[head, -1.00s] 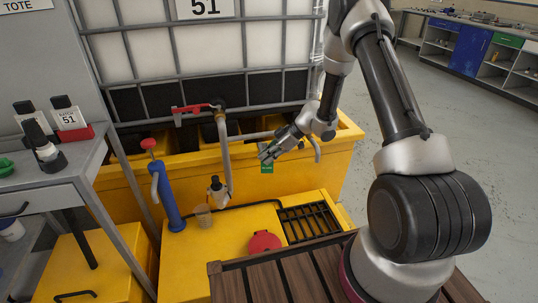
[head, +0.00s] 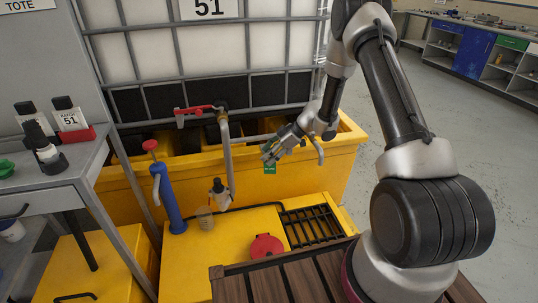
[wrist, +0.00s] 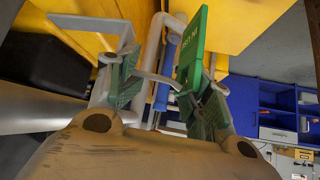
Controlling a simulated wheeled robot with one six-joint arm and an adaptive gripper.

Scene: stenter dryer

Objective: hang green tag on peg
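A small green tag (head: 270,168) with pale lettering shows just below my gripper (head: 269,152), in front of the yellow tub's wall. In the wrist view the tag (wrist: 192,48) extends past the fingertips, close to the right finger. My gripper (wrist: 165,88) has its two padded fingers apart, with a clear gap between the left finger and the tag. I cannot tell whether the right finger touches the tag or what bears the tag. I cannot make out the peg; it may be hidden by my gripper.
The yellow tub (head: 335,165) stands below the caged tank. A red-handled valve (head: 195,110) with a grey pipe (head: 226,155) and a blue hand pump (head: 168,200) are left of my gripper. A red lid (head: 266,247) and black grate (head: 310,227) lie in front. Open floor is at right.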

